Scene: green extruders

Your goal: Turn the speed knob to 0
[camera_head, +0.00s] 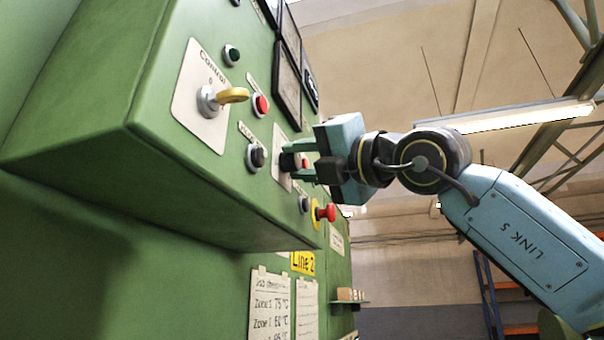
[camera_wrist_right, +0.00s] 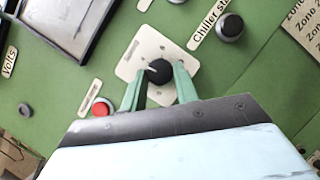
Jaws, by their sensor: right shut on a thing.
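A black round knob (camera_wrist_right: 158,72) with a white pointer line sits on a pale square plate (camera_wrist_right: 133,66) on the green panel. In the right wrist view, the pointer line is toward the upper left of the knob; no scale numbers are readable. My right gripper (camera_wrist_right: 159,86) has one finger on each side of this knob and is shut on it. The plate (camera_head: 279,140) shows partly there. My left gripper is not in view.
A red button (camera_wrist_right: 101,108) is close to the left finger in the wrist view. In the head view, a yellow-handled selector (camera_head: 232,96), a black button (camera_head: 256,156) and a red mushroom button (camera_head: 327,212) stick out nearby. Free space lies right of the panel.

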